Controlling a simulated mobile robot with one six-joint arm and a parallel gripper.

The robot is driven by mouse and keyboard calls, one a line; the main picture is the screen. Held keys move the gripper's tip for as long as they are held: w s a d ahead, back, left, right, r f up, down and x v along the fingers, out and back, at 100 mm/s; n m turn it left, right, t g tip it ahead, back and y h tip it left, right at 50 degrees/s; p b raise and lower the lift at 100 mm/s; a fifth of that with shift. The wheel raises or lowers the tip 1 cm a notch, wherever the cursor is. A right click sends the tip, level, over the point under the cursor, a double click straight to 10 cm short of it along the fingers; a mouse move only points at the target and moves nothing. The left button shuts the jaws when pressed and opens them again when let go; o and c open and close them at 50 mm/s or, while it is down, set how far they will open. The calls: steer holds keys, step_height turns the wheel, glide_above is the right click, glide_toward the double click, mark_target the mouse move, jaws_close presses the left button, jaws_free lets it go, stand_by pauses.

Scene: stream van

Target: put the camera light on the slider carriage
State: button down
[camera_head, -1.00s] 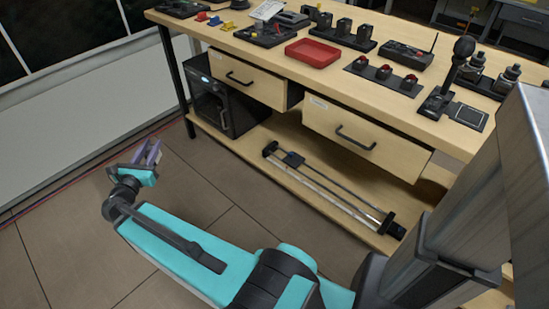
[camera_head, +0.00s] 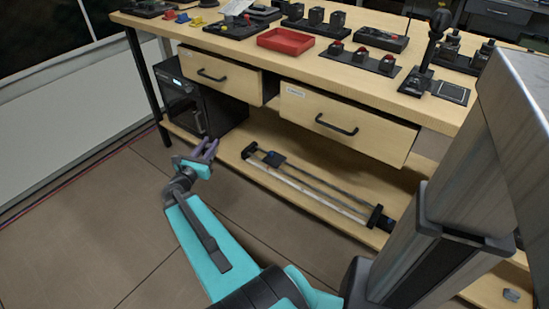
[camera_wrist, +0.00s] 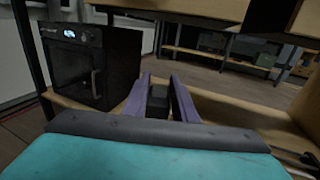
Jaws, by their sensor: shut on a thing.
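My gripper (camera_head: 207,150) is in front of the lower shelf, to the left of the slider. In the wrist view my gripper (camera_wrist: 161,84) has its purple fingers shut on a small dark block (camera_wrist: 158,102), which looks like the camera light. The block is hard to make out in the head view. The slider (camera_head: 325,190) lies on the lower shelf, with two long rails and dark end blocks. Its dark carriage (camera_head: 273,159) sits near the far left end of the rails, to the right of my gripper and apart from it. The carriage's top looks bare.
A black cabinet with a lit display (camera_head: 190,100) stands on the shelf's left; it is close on the left in the wrist view (camera_wrist: 92,65). Two drawers (camera_head: 215,75) (camera_head: 345,125) jut out above the shelf (camera_head: 290,128). A small grey object (camera_head: 511,295) lies at bottom right.

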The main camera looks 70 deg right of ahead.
steer(key=s+d+f+m+g+b, duration=0.1)
steer(key=s+d+f+g+b, duration=0.1)
steer(key=s+d+f, duration=0.3)
steer(key=s+d+f+m+g+b, duration=0.1)
steer(key=s+d+f, duration=0.4)
steer(key=s, duration=0.9)
steer(key=s+d+f+m+g+b, duration=0.1)
steer(key=s+d+f+g+b, duration=0.1)
steer(key=s+d+f+b, duration=0.3)
steer(key=s+f, duration=0.1)
steer(key=s, duration=0.3)
steer(key=shift+s+d+m+g+y, duration=0.25)
steer(key=shift+m+g+y, duration=0.05)
steer(key=shift+m+g, duration=0.1)
steer(key=b, duration=0.4)
glide_above(279, 160)
steer(key=shift+f, duration=0.7)
steer(key=shift+f, duration=0.1)
steer(key=shift+f+b, duration=0.9)
steer(key=shift+f, duration=0.75)
steer(key=shift+f, duration=0.15)
